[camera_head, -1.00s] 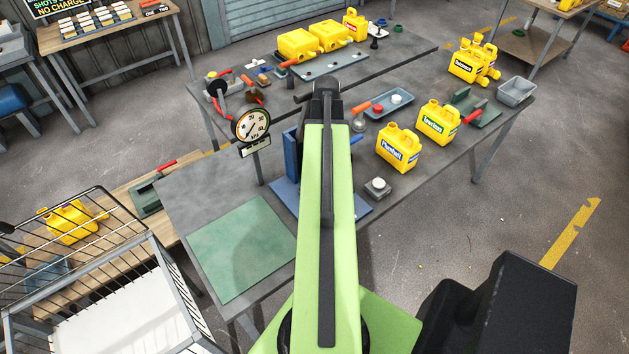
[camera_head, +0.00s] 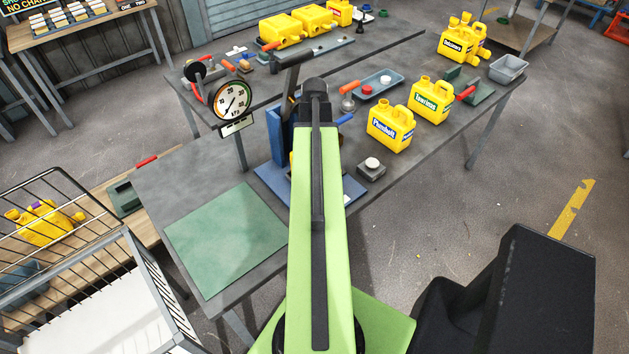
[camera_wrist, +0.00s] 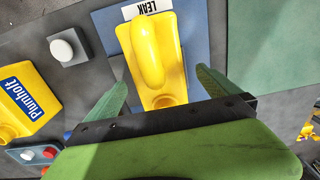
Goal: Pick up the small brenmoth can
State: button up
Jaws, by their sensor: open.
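In the wrist view a yellow can (camera_wrist: 150,55) with a rounded handle and a spout lies below my gripper (camera_wrist: 161,77). The two green fingers are open, one on each side of the can's spout end; I cannot tell whether they touch it. No brand label shows on this can. It is on or over a blue base (camera_wrist: 192,40) beside a "LEAK" plate (camera_wrist: 153,6). In the head view only a sliver of yellow (camera_head: 291,160) shows beside my arm, which hides the rest of the can and my gripper. I cannot read "Brenmoth" on any can.
The Plumbolt can (camera_head: 390,124) and another labelled yellow can (camera_head: 430,100) stand to the right, near a push button (camera_head: 371,168). A blue upright (camera_head: 277,137) with a lever and a gauge (camera_head: 231,98) stand left of my arm. The green mat (camera_head: 225,238) is clear.

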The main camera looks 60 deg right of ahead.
notch_tip(320, 180, down, 5)
jog(key=b, duration=0.5)
jog(key=shift+d, duration=0.15)
jog(key=shift+c, duration=0.4)
jog(key=c, duration=1.3)
